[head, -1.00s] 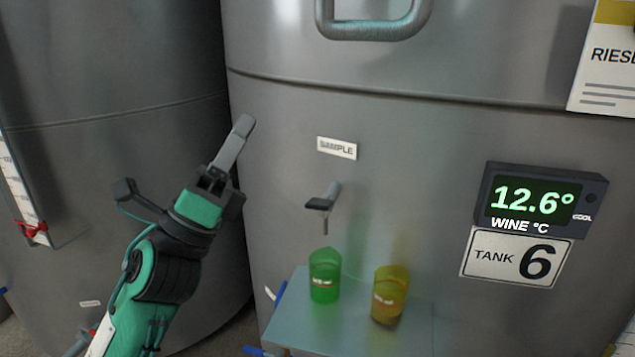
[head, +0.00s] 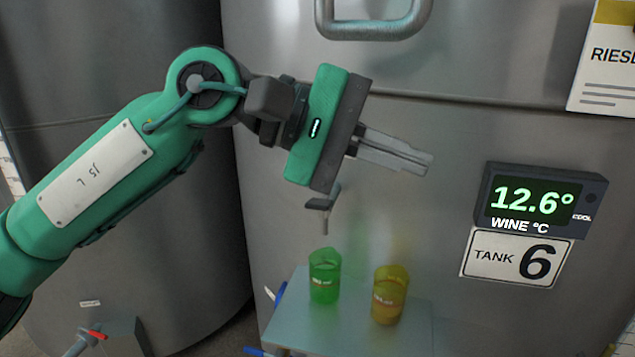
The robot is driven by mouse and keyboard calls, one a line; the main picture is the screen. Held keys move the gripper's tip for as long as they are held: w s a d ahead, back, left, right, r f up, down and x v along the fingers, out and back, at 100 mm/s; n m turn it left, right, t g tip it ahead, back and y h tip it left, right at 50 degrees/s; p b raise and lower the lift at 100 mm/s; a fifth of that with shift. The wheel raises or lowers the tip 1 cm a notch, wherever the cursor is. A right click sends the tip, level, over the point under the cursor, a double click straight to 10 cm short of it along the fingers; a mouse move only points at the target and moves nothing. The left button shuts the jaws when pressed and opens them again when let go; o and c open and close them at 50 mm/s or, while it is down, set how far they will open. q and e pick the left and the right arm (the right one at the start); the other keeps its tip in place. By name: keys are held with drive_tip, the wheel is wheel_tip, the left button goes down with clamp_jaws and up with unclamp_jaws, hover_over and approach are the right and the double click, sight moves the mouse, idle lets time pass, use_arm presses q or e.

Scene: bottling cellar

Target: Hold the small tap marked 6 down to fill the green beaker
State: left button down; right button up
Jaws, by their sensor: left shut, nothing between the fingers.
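The small sample tap (head: 322,203) sticks out of the steel tank marked 6, its lever and spout showing just below my left gripper; its upper part is partly hidden. The green beaker (head: 324,278) stands upright on a small shelf, roughly under the spout. No stream shows between spout and beaker. My left gripper (head: 430,166) is shut and empty, in front of the tank, above and to the right of the tap, its fingers pointing right. It looks apart from the tap. My right gripper is not in view.
A yellow beaker (head: 389,296) stands right of the green one on the shelf (head: 350,335). A display reading 12.6° (head: 533,199) and the TANK 6 sign (head: 516,257) are at the right. A tank handle (head: 374,22) is above. Another tank stands at the left.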

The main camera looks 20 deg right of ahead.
use_arm(q)
drive_tip(key=w+a+r+m+t+y, duration=0.4)
drive_tip(key=w+a+t+y, duration=0.3)
drive_tip(key=t+y, duration=0.2)
drive_tip(key=shift+w+r+t+y, duration=0.3)
drive_tip(key=shift+w+r+t, duration=0.1)
drive_tip(key=shift+t, duration=0.5)
drive_tip(key=p, duration=0.3)
hover_over(321, 200)
drive_tip(key=f, duration=0.8)
drive_tip(key=shift+s+a+f, duration=0.25)
drive_tip(key=shift+s+f, duration=0.1)
drive_tip(key=shift+s, duration=0.05)
drive_tip(key=shift+s+a+f+p, duration=0.1)
drive_tip(key=shift+s+f+p, duration=0.1)
drive_tip(key=shift+f, duration=0.4)
drive_tip(key=shift+s+a+f+p, duration=0.1)
drive_tip(key=shift+f+p, duration=0.1)
drive_tip(key=shift+f, duration=0.35)
drive_tip(key=shift+s+a+f, duration=0.15)
drive_tip(key=shift+f, duration=0.6)
